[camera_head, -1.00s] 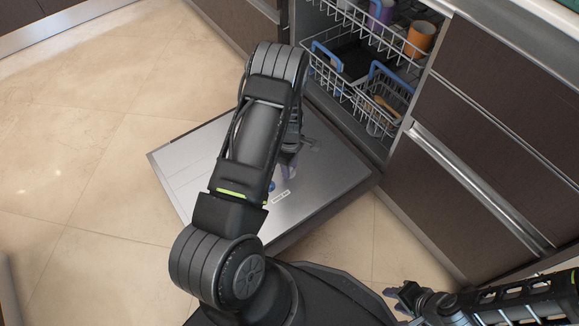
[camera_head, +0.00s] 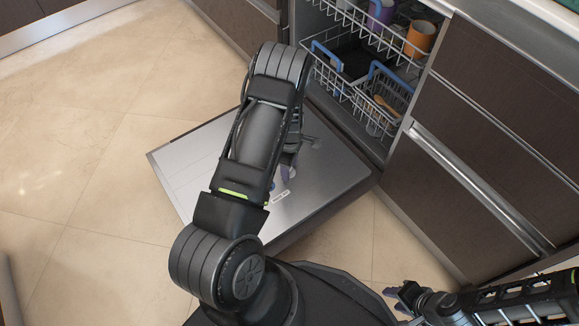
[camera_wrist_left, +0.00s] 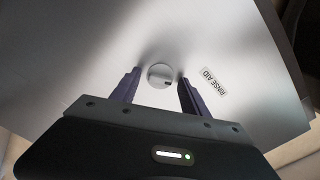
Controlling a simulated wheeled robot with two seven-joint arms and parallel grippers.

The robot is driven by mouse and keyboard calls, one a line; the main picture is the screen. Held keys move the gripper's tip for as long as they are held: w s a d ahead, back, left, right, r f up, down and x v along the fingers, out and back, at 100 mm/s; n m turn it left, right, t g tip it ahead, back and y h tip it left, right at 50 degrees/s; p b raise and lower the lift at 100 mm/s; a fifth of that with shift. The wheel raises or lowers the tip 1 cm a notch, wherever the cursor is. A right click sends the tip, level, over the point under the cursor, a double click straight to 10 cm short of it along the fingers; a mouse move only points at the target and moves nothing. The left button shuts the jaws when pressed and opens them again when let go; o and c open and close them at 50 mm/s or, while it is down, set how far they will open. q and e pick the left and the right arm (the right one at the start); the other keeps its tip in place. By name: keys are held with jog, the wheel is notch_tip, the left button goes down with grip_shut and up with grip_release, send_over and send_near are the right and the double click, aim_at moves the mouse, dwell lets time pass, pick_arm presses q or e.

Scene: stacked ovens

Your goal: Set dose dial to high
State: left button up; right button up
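The open door (camera_head: 330,175) carries a round grey dial (camera_wrist_left: 160,76) with a slot, seen in the left wrist view. A "RINSE AID" label (camera_wrist_left: 208,81) is printed to its right. My left gripper (camera_wrist_left: 158,78) is open, with one purple finger on each side of the dial. I see gaps between dial and fingers; contact is not clear. In the head view my left gripper (camera_head: 287,171) is over the door, partly behind its arm, and the dial is not clearly visible. My right gripper (camera_head: 394,301) is at the bottom right, away from the door, apparently open and empty.
The dishwasher racks hold an orange cup (camera_head: 420,39), a purple cup (camera_head: 381,14) and a lower basket (camera_head: 383,100) with blue handles. Brown drawers with metal handles (camera_head: 480,185) stand to the right. The tiled floor (camera_head: 80,190) at left is clear.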

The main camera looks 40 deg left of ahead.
pick_arm(q)
notch_tip(320, 180, up, 7)
jog(key=p, duration=0.2)
jog(key=shift+f+p, duration=0.15)
jog(key=shift+p, duration=0.15)
jog(key=shift+r, duration=0.55)
